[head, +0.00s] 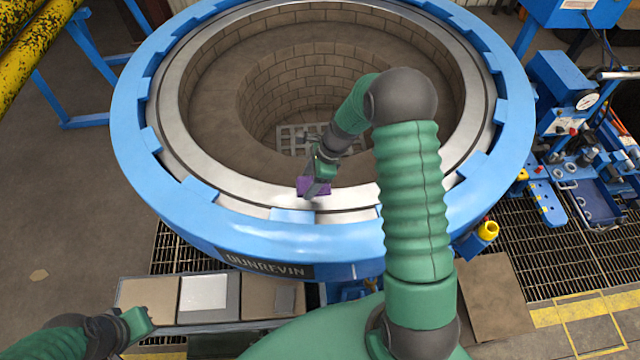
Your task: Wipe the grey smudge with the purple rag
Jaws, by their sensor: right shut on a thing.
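The purple rag (314,188) is at the near part of the furnace's pale metal ring (255,196). My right gripper (312,184) is shut on the rag, pointing down at the ring. I cannot tell whether the rag touches the ring. I cannot make out the grey smudge clearly; the rag and gripper cover part of the ring there. My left gripper (124,332) is at the lower left, beside the bench and away from the furnace; its jaws are too unclear to read.
The blue furnace rim (190,215) surrounds a deep brick-lined pit (300,85) with a grate (292,138) at its bottom. A low bench with flat panels (204,293) stands in front. Blue equipment with a gauge (587,101) is at right. Yellow pipes (35,50) cross the upper left.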

